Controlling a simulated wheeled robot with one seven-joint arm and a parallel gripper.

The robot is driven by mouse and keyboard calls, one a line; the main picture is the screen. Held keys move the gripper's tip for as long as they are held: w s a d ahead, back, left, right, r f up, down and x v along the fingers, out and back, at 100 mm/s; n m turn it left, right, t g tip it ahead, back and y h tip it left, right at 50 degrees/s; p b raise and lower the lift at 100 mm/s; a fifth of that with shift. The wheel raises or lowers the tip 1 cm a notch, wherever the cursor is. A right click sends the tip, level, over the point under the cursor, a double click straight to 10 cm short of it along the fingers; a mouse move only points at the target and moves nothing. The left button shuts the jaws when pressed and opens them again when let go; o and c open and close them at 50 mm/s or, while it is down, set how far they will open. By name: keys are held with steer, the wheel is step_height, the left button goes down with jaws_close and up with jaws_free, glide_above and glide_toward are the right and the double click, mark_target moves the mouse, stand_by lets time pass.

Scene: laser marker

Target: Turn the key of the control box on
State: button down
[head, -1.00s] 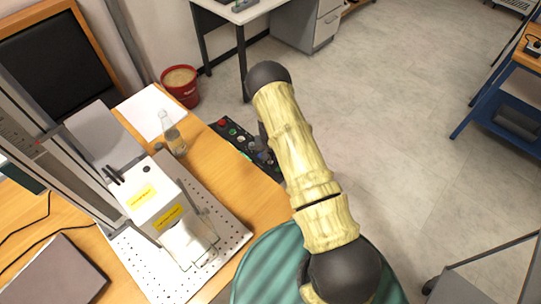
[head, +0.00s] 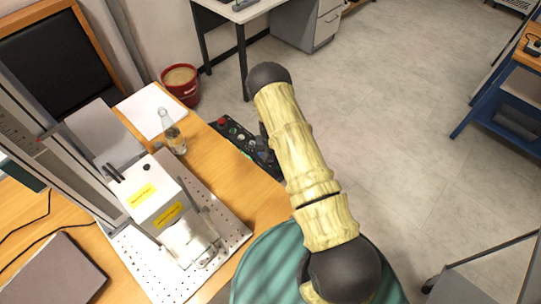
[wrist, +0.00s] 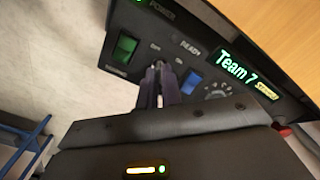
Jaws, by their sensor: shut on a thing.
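The control box (head: 228,132) is a dark panel at the right edge of the wooden desk, partly hidden behind my arm in the head view. In the wrist view the control box (wrist: 222,40) fills the upper part, with a green switch, a blue switch, a dial and a lit "Team 7" display. My gripper (wrist: 160,78) reaches the panel between the green and blue switches, beside small white labels. Its fingers are close together, shut on the key, which they hide. How far the key is turned cannot be seen.
A white laser marker (head: 152,192) stands on a perforated plate (head: 236,236) on the desk. A red bucket (head: 181,90) is on the floor. The floor right of my arm is open.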

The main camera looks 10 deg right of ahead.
steer(key=m+b, duration=0.3)
steer(key=m, duration=0.1)
steer(key=shift+f+m, duration=0.1)
steer(key=shift+m, duration=0.2)
steer(key=m+b, duration=0.1)
steer(key=m, duration=0.4)
steer(key=shift+b, duration=0.3)
steer(key=m, duration=0.4)
steer(key=shift+w, duration=0.1)
steer(key=shift+m+b, duration=0.35)
steer(key=shift+m, duration=1.65)
steer(key=c, duration=1.6)
jaws_free()
